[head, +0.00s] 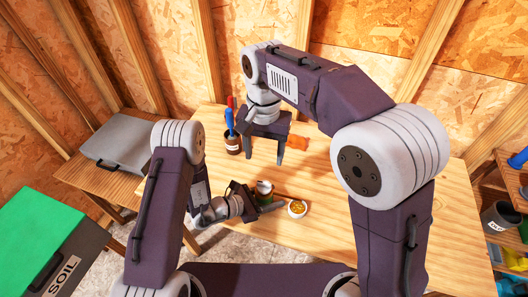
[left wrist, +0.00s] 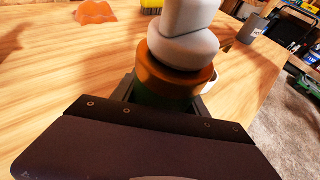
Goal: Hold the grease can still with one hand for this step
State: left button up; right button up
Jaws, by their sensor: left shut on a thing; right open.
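The grease can (head: 264,187) stands near the front middle of the workbench. In the left wrist view it shows a copper-brown upper band (left wrist: 178,82) over a dark green body, with pale rounded shapes above it; I cannot tell whether those belong to the can. My left gripper (head: 262,199) is shut around the can's body from the left; the can hides part of the fingers. My right gripper (head: 265,152) is open and empty, fingers pointing down, farther back over the bench and apart from the can.
A white cup with yellow contents (head: 297,208) stands just right of the can. A dark pot (head: 233,146) with red and blue handles and an orange item (head: 299,143) are farther back. A grey case (head: 125,140) lies on the left table.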

pick_arm(q)
jog(key=o, duration=1.5)
jog(key=shift+o, duration=0.5)
jog(key=shift+o, duration=1.2)
jog(key=shift+s+a+r, duration=0.1)
jog(key=shift+s+a, duration=0.7)
jog(key=shift+a, duration=0.7)
jog(key=shift+s+a+r, duration=0.1)
jog(key=shift+s+a, duration=0.75)
jog(key=shift+a, duration=0.65)
jog(key=shift+s+a, duration=0.8)
jog(key=shift+a, duration=0.7)
